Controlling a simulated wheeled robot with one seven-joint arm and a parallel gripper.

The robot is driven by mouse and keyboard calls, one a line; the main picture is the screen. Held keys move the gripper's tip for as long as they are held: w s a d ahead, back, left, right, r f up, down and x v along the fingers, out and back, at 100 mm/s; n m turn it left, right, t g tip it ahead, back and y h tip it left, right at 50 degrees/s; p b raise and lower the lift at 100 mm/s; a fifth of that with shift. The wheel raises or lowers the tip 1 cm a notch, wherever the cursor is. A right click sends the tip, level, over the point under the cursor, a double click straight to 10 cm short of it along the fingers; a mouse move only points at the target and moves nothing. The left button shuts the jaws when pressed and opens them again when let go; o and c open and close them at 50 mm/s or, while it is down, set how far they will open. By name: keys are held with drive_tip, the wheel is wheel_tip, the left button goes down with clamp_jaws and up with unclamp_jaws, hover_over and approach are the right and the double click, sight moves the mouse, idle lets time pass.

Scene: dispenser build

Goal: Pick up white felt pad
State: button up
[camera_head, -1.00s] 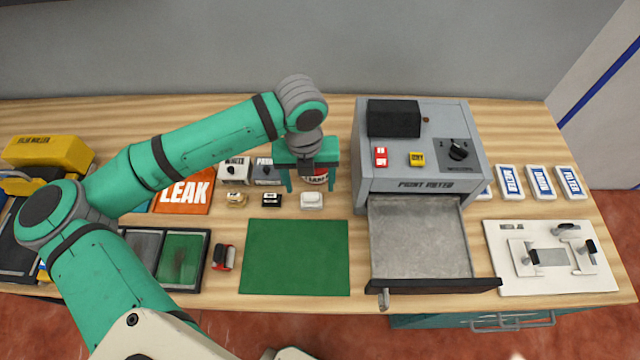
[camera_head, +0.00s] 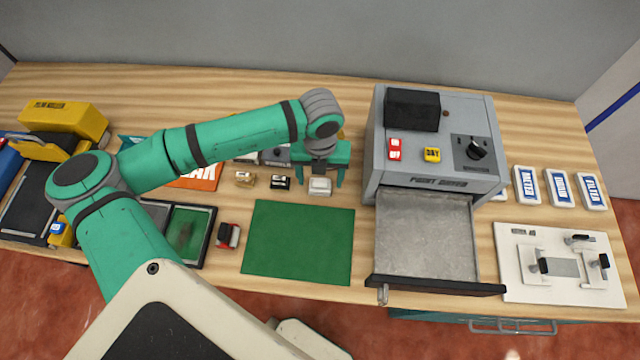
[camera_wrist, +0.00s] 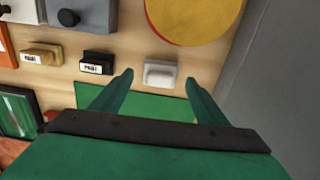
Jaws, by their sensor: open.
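The white felt pad (camera_head: 320,187) is a small white block on the wooden table, just behind the green mat (camera_head: 298,242). In the wrist view the white pad (camera_wrist: 160,74) lies ahead of my fingertips, roughly between their lines. My gripper (camera_head: 320,182) is open and empty, with its fingers above and around the pad's place. In the wrist view my gripper's two fingers (camera_wrist: 158,80) are spread apart, with the pad a little beyond them. I cannot tell the exact height between fingertips and pad.
A tan block (camera_head: 244,179) and a black block (camera_head: 280,182) stand left of the pad. A grey machine (camera_head: 440,150) with an open drawer (camera_head: 425,235) stands to the right. In the wrist view a round yellow-topped thing (camera_wrist: 188,18) is close behind the pad.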

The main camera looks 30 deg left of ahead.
drive_tip(key=shift+f, duration=1.15)
drive_tip(key=c, duration=1.1)
drive_tip(key=shift+o, duration=0.2)
drive_tip(key=shift+r, duration=0.15)
drive_tip(key=shift+r, duration=0.55)
drive_tip(key=s+a+r, duration=0.9)
drive_tip(key=a+r, duration=0.1)
drive_tip(key=r, duration=0.1)
drive_tip(key=shift+s+a+r, duration=0.2)
drive_tip(key=shift+r, duration=0.15)
drive_tip(key=shift+w, duration=0.1)
